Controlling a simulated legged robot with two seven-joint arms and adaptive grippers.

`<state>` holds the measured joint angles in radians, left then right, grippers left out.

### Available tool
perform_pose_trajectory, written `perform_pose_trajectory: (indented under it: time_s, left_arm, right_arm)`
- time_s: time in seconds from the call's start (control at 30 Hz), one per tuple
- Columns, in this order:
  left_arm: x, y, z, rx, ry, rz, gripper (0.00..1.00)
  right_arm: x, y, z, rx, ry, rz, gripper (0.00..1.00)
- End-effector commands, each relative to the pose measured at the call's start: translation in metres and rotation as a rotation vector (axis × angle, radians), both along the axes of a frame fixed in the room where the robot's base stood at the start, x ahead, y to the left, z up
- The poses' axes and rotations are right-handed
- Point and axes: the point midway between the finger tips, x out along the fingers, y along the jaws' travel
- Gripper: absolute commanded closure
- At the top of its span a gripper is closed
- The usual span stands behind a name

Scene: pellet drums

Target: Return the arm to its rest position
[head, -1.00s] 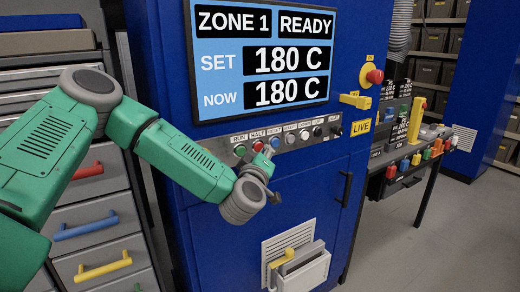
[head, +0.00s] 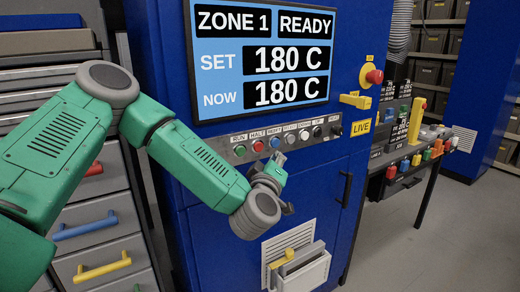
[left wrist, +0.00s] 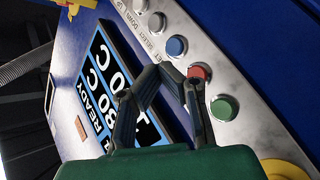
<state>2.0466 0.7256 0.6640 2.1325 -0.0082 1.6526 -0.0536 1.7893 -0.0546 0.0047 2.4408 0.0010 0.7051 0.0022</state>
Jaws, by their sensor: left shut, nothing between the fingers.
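My left arm comes in from the left in the head view, bent at the elbow. My left gripper (head: 279,160) is shut and empty, just below the button row of the blue machine (head: 225,260). In the left wrist view its dark fingers (left wrist: 174,72) meet near the red button (left wrist: 200,72) and blue button (left wrist: 176,46). The green button (left wrist: 223,108) lies beside the right finger. I cannot tell the exact gap between fingertips and panel. The head view also shows the button panel (head: 325,128). My right gripper is not in view.
The screen (head: 262,50) reads ZONE 1 READY, set and now 180 C. A drawer cabinet (head: 95,215) stands left of the machine, partly behind my arm. A red emergency knob (head: 374,76) and yellow latch (head: 355,100) stick out at right. Open floor (head: 455,240) lies right.

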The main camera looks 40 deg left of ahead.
Motion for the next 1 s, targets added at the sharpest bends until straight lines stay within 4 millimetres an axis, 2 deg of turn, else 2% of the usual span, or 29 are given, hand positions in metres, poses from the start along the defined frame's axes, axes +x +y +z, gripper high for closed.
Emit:
perform_pose_trajectory:
  time_s: [0.33,0.47,0.57,0.63,0.77,0.8,0.87,0.9,0.97,1.0]
  left_arm:
    - [0.0,-0.001,-0.001,0.002,0.004,-0.004,1.0]
    - [-0.003,-0.019,-0.027,0.024,0.064,-0.064,1.0]
    - [-0.013,-0.051,-0.074,0.065,0.177,-0.174,1.0]
    - [-0.028,-0.075,-0.118,0.102,0.286,-0.27,1.0]
    - [-0.072,-0.113,-0.201,0.172,0.511,-0.449,1.0]
    - [-0.089,-0.121,-0.226,0.194,0.584,-0.501,1.0]
    - [-0.118,-0.13,-0.262,0.226,0.695,-0.575,1.0]
    - [-0.138,-0.134,-0.284,0.248,0.771,-0.621,1.0]
    - [-0.172,-0.136,-0.316,0.28,0.889,-0.69,1.0]
    - [-0.196,-0.135,-0.336,0.303,0.971,-0.732,1.0]
  right_arm:
    - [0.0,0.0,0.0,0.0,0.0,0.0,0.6]
    - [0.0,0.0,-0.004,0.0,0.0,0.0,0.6]
    - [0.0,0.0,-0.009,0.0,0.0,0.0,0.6]
    - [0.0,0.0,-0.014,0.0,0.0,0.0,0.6]
    - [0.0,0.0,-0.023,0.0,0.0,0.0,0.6]
    - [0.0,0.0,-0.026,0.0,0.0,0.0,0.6]
    - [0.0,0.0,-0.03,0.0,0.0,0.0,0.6]
    - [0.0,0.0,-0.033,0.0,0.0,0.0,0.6]
    - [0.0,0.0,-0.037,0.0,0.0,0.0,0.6]
    - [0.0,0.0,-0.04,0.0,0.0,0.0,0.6]
